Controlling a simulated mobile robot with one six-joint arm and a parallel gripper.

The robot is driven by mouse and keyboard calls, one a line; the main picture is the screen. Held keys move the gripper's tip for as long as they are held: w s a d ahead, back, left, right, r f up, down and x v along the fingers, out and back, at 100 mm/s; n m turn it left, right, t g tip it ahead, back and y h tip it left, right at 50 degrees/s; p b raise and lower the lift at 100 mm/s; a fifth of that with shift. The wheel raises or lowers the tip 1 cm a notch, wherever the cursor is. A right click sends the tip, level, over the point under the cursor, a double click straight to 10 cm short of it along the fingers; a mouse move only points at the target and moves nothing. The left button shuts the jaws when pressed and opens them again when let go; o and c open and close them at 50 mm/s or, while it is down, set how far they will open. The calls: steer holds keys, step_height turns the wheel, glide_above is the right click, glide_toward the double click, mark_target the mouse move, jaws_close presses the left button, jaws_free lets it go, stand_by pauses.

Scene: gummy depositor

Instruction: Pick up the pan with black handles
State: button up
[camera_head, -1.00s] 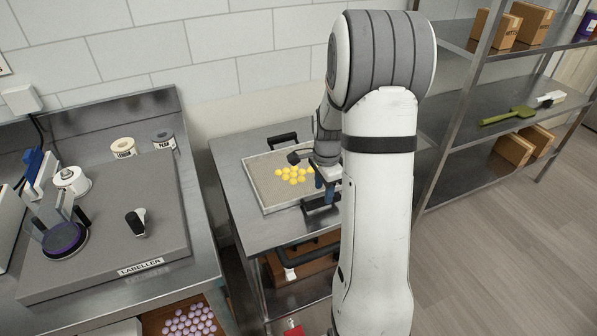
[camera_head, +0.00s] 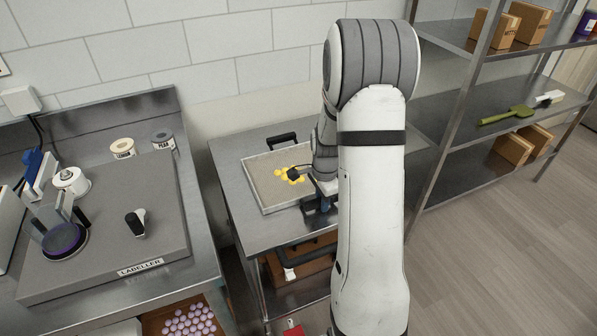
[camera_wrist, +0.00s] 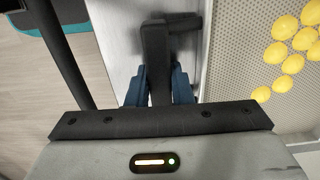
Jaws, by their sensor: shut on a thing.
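The pan (camera_head: 256,192) is a shallow light tray with a perforated-looking base, lying on the steel cart top. Yellow gummies (camera_head: 287,175) lie in it. One black handle (camera_head: 282,139) shows at its far edge. The near black handle is mostly hidden by my arm in the head view, but shows in the wrist view (camera_wrist: 156,45). My gripper (camera_head: 318,206) is at the pan's near side. In the wrist view its blue fingers (camera_wrist: 158,88) are shut on the near handle, one on each side. I see no clear gap under the pan.
The steel cart (camera_head: 243,222) has a dark push bar (camera_head: 300,256) at its front and a lower shelf. A labeller bench (camera_head: 150,215) stands close on the left. A metal shelf rack (camera_head: 485,125) with boxes stands right. Floor is open at lower right.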

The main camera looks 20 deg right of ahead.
jaws_close()
steer(key=shift+r, duration=0.15)
step_height(320, 180, up, 10)
steer(key=shift+f, duration=0.1)
stand_by(0.3)
